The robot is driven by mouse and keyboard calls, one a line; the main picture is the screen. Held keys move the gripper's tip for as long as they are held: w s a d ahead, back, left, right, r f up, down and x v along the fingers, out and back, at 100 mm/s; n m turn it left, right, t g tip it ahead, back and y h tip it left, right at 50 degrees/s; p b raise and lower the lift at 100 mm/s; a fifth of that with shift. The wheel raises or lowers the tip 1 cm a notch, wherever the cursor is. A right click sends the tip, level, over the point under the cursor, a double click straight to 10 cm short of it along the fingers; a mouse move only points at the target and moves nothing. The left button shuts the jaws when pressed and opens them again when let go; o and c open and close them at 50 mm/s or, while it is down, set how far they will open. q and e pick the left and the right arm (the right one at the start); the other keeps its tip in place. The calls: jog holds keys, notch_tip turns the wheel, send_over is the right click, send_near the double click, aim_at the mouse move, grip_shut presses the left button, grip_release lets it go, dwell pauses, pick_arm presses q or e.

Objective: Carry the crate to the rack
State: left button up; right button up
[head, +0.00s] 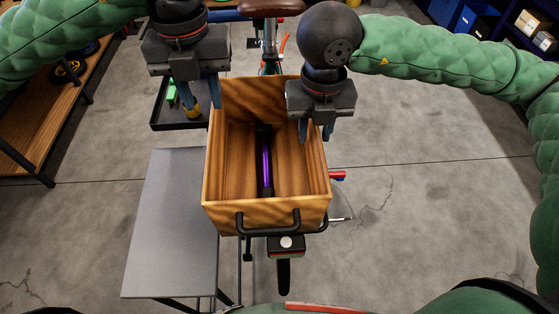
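The wooden crate (225,150) is in the middle of the head view, open at the top, above the back part of a bicycle. A black handle (268,227) is on its near wall. A long dark item with a purple stripe (265,165) lies inside. My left gripper (201,106) is at the far left edge of the crate with its fingers apart. My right gripper (315,134) is over the right wall, fingers apart, one on the inner side and one on the outer side. Contact cannot be told. No rack surface shows; the crate hides what is under it.
The bicycle's brown saddle (272,6) is behind the crate, and its rear wheel (284,279) shows in front. A grey table (170,225) stands close on the left. A black tray (170,124) is behind it. A wooden shelf (40,115) is far left. Floor at right is clear.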

notch_tip(320, 180, up, 11)
jog(key=shift+f, duration=0.1)
dwell(0.3)
dwell(0.5)
